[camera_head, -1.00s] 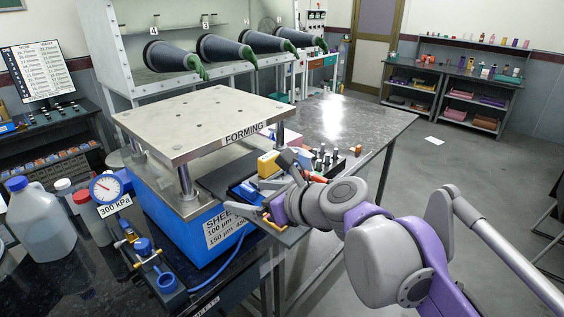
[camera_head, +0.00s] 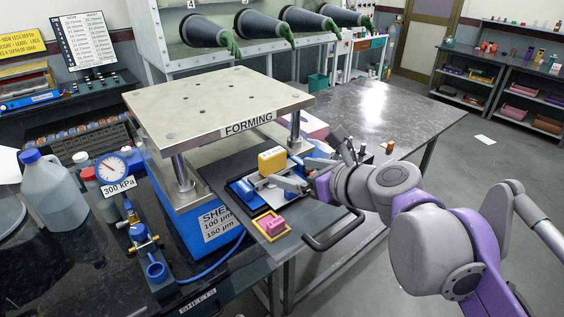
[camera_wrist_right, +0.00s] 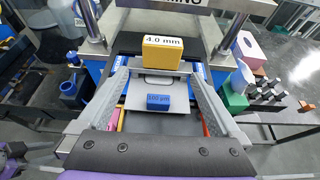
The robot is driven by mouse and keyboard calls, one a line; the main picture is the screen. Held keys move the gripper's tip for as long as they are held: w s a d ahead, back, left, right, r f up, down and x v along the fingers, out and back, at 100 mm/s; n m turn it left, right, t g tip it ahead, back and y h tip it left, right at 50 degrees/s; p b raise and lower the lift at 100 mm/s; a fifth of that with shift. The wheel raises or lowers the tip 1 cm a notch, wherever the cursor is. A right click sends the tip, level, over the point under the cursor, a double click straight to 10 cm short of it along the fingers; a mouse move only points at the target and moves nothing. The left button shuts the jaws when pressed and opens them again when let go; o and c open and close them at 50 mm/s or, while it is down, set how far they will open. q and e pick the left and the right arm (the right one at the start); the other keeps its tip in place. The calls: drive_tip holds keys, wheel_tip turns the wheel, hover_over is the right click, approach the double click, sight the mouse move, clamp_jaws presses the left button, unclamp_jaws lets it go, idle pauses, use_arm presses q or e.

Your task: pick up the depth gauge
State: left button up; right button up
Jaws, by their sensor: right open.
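A yellow block labelled "4.0 mm" (camera_head: 272,160) stands at the back of a dark tray, under the front edge of the forming press. I take it for the depth gauge's readout, but cannot be sure. In the right wrist view the yellow block (camera_wrist_right: 163,52) is just beyond the fingertips. My right gripper (camera_head: 268,182) is open, its fingers stretched over the tray.
The forming press (camera_head: 218,102) overhangs the tray from behind. A pink block in a yellow frame (camera_head: 271,226) lies at the front of the dark plate (camera_head: 220,172), with a black handle (camera_head: 333,232) beside it. A pressure gauge (camera_head: 111,168) and a jug (camera_head: 52,194) stand left.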

sight(274, 167)
drive_tip(key=x, duration=0.6)
drive_tip(key=shift+a, duration=0.2)
drive_tip(key=x, duration=0.6)
drive_tip(key=shift+w+d+r+p, duration=0.2)
drive_tip(key=shift+w+r+p, duration=0.05)
drive_tip(key=shift+r+p, duration=0.05)
drive_tip(key=shift+s, duration=0.15)
drive_tip(key=shift+c, duration=0.7)
clamp_jaws()
